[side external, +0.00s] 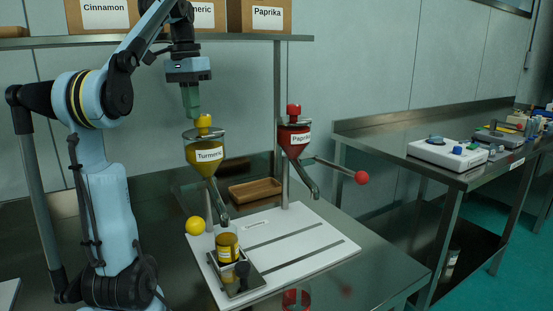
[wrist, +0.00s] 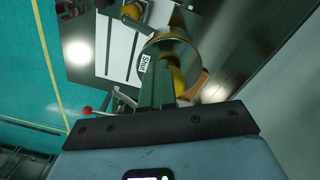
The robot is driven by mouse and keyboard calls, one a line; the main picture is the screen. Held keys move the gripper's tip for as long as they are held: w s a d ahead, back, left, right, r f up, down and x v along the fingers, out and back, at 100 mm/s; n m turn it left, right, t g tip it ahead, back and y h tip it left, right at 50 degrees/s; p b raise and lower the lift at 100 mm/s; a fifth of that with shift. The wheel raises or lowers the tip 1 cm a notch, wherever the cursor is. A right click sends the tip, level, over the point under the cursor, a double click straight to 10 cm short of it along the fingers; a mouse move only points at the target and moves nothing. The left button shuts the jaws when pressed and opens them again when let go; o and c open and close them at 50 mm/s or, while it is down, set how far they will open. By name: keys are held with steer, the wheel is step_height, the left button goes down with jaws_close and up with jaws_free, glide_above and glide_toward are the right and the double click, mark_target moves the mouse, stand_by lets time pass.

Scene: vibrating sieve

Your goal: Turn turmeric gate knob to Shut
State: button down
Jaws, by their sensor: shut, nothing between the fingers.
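The turmeric hopper (side external: 208,155) is a yellow funnel with a "Turmeric" label, a metal rim and a slanted spout. A round yellow knob (side external: 203,120) sits on its top. My gripper (side external: 192,115) points down with its green fingers together and empty, close beside and slightly above the knob. Whether they touch is unclear. In the wrist view my gripper (wrist: 158,72) is over the hopper's round top (wrist: 178,48), and its fingers partly hide the yellow knob (wrist: 179,80). A white "Shut" label (wrist: 144,63) shows beside the fingertips.
The paprika hopper (side external: 295,140) with its red knob stands to the right, with a red-ball lever (side external: 361,178) beyond. A yellow ball (side external: 195,225) and a yellow-filled jar (side external: 228,246) are below, at the white board (side external: 320,220). A shelf with boxes (side external: 258,17) is behind.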

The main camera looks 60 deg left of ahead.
steer(key=shift+s+a+f+y, duration=0.3)
steer(key=shift+s+a+f, duration=0.05)
steer(key=shift+s+a, duration=0.4)
steer(key=r, duration=0.6)
steer(key=shift+w+d, duration=0.1)
steer(key=shift+d, duration=0.1)
steer(key=shift+w+d+r+n, duration=0.15)
steer(key=shift+w+d+n, duration=0.3)
steer(key=shift+n, duration=0.6)
steer(key=shift+w+d+r+n, duration=0.15)
steer(key=shift+w+d+n, duration=0.25)
steer(key=shift+n, duration=0.6)
steer(key=shift+w+d+r+n, duration=0.15)
steer(key=shift+w+d+n, duration=0.3)
steer(key=shift+n, duration=0.6)
steer(key=shift+w+a+f, duration=0.1)
steer(key=shift+a+f, duration=0.1)
steer(key=shift+f, duration=3.3)
